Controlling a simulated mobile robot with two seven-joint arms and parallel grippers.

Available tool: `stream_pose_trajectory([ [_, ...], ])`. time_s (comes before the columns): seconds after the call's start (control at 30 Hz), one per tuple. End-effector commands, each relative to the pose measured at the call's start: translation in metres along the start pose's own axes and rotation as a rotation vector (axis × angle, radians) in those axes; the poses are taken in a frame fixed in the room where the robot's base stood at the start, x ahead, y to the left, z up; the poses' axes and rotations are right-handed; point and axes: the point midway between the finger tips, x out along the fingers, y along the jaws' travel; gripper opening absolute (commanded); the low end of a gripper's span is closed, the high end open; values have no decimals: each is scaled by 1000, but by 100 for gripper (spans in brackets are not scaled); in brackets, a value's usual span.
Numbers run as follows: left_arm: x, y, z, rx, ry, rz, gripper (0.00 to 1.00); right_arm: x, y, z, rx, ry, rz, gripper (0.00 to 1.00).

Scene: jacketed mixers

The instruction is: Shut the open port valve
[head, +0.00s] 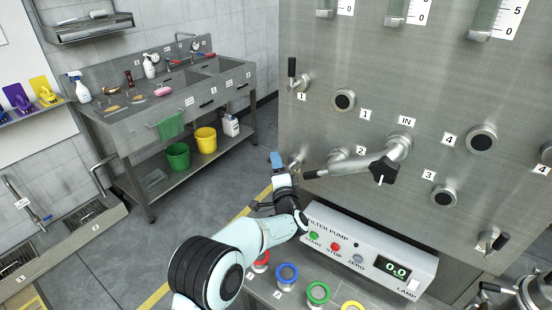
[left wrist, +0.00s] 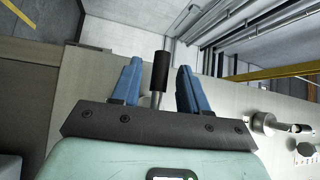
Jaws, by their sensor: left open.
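The steel panel (head: 330,120) carries several port valves with black-gripped levers. The upper left valve's lever (head: 292,68), by a label 1, points straight up. A lower left valve (head: 296,160) is partly hidden behind my left gripper (head: 272,180). A lever at the lower right (head: 497,242) is tilted. My left gripper, with blue fingers, is open at the panel's left edge. In the left wrist view a black lever grip (left wrist: 160,71) on a metal stem stands between the open fingers (left wrist: 160,88), with gaps showing on both sides.
A pipe with a black star knob (head: 383,170) juts out under the IN label, right of my gripper. The filter pump box (head: 370,252) and coloured rings (head: 287,274) lie below. A sink bench (head: 165,110) stands at the back left; open floor lies between.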

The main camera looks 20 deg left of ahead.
Motion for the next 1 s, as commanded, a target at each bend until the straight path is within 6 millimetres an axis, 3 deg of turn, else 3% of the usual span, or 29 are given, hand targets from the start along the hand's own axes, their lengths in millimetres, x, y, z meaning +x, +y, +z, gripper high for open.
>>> stream_pose_trajectory([
  [0.13,12,-1,0,-1,1,0,44,-6,-4,-6,-3,7,-2,43],
  [0.43,13,1,0,0,1,1,44,-6,-4,-5,-2,6,-2,43],
  [0.47,13,1,0,0,1,1,41,-6,-4,-5,-2,6,-2,43],
  [0.6,13,1,0,0,1,1,0,-6,-4,-5,-2,6,-2,43],
  [1.0,17,0,8,24,5,-23,0,-2,-1,-1,-1,2,-1,43],
])
